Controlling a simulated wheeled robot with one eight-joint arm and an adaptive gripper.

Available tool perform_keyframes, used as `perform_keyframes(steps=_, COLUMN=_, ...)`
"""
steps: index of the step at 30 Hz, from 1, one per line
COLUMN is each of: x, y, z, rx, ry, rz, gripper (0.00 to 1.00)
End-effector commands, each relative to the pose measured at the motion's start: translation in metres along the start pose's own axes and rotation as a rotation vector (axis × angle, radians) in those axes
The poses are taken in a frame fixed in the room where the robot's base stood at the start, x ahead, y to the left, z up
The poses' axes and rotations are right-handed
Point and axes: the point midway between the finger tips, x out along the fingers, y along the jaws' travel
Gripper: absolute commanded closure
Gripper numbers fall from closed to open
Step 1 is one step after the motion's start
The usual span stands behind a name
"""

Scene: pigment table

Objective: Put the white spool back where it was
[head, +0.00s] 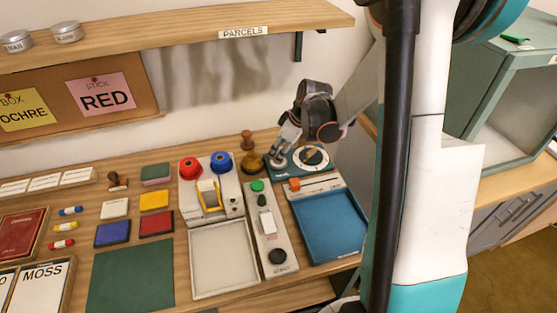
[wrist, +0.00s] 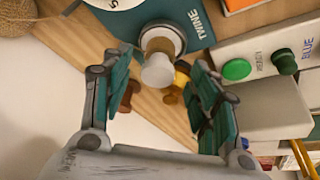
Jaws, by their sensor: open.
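My gripper (head: 283,150) is open at the back of the table, above the left end of the blue twine plate (head: 289,173). In the wrist view, a pale spool-like piece (wrist: 158,69) with a white end and tan middle stands on a round base on the twine plate (wrist: 198,22). It appears between and beyond the open fingers of my gripper (wrist: 158,74), with no clear contact. I cannot tell for sure that it is the white spool. In the head view, a white roll-like part (head: 207,187) sits in the ribbon stand (head: 226,191).
Wooden-handled stamps (head: 248,140) stand just left of my gripper. A button panel (head: 265,227), blue tray (head: 330,226) and pale tray (head: 222,258) lie in front. The parcels shelf (head: 175,35) overhangs the back.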

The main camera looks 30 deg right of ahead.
Motion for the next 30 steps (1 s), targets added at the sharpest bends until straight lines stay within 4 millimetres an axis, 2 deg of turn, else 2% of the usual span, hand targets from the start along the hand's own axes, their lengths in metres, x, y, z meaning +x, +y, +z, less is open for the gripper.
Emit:
perform_keyframes(steps=1, x=0.012, y=0.002, z=0.000, rx=-0.001, ry=0.000, rz=0.000, gripper=0.45)
perform_keyframes(steps=5, x=0.028, y=0.002, z=0.000, rx=-0.001, ry=0.000, rz=0.000, gripper=0.45)
perform_keyframes(steps=12, x=0.029, y=0.002, z=-0.001, rx=0.000, ry=0.000, rz=0.001, gripper=0.45)
perform_keyframes(steps=13, x=0.029, y=0.002, z=-0.001, rx=0.000, ry=0.000, rz=0.001, gripper=0.48)
perform_keyframes(steps=19, x=0.028, y=0.002, z=-0.001, rx=0.000, ry=0.000, rz=0.001, gripper=0.93)
perform_keyframes(steps=22, x=0.028, y=0.002, z=-0.001, rx=0.000, ry=0.000, rz=0.001, gripper=0.93)
perform_keyframes(steps=23, x=0.028, y=0.002, z=-0.001, rx=0.000, ry=0.000, rz=0.001, gripper=0.96)
perform_keyframes(steps=30, x=0.027, y=0.002, z=-0.001, rx=0.000, ry=0.001, rz=0.001, gripper=0.97)
